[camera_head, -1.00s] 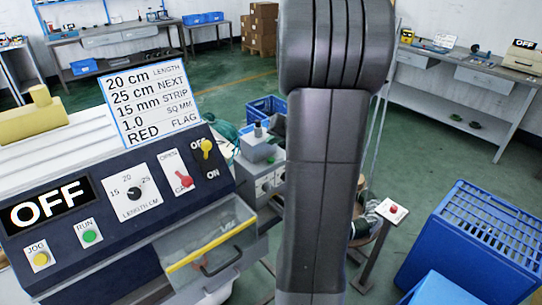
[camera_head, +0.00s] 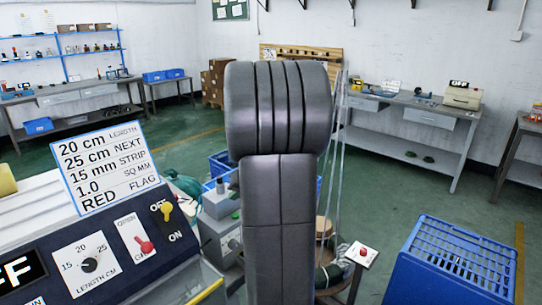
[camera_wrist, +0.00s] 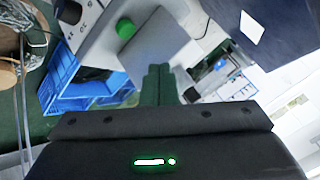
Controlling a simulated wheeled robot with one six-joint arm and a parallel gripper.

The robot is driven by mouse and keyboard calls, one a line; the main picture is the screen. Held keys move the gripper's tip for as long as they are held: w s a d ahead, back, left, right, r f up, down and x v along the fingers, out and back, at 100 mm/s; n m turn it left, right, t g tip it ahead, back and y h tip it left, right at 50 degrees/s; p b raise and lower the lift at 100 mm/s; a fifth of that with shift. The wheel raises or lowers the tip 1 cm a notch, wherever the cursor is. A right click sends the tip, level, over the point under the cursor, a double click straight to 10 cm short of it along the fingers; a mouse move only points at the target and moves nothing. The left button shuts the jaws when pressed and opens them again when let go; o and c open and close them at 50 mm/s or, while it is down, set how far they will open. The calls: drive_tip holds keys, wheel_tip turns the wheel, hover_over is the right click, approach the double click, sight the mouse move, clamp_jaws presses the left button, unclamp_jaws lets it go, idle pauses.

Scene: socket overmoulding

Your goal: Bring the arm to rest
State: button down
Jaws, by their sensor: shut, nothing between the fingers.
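My gripper (camera_wrist: 158,82) shows in the wrist view, with its dark green fingers together and nothing between them. Beyond the fingers is a grey machine with a green knob (camera_wrist: 125,28). In the head view my grey arm stands upright across the middle and hides what is behind it; the gripper itself cannot be seen there.
A machine panel (camera_head: 100,250) with a white sign (camera_head: 107,167) stands at the left. A blue crate (camera_head: 455,262) is at the lower right, and a red button post (camera_head: 362,254) stands left of it. Workbenches (camera_head: 432,113) line the walls. Green floor between is open.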

drive_tip(key=shift+f+p, duration=0.35)
drive_tip(key=r+p, duration=0.1)
drive_tip(key=p, duration=0.2)
drive_tip(key=shift+p, duration=0.3)
drive_tip(key=shift+r+p, duration=1.15)
drive_tip(key=shift+r, duration=1.1)
drive_tip(key=shift+f, duration=0.15)
wheel_tip(320, 180, down, 5)
drive_tip(key=b, duration=0.3)
drive_tip(key=shift+f+b, duration=0.3)
drive_tip(key=shift+b, duration=0.3)
drive_tip(key=shift+f+b, duration=0.15)
drive_tip(key=shift+b, duration=0.7)
drive_tip(key=shift+b, duration=0.8)
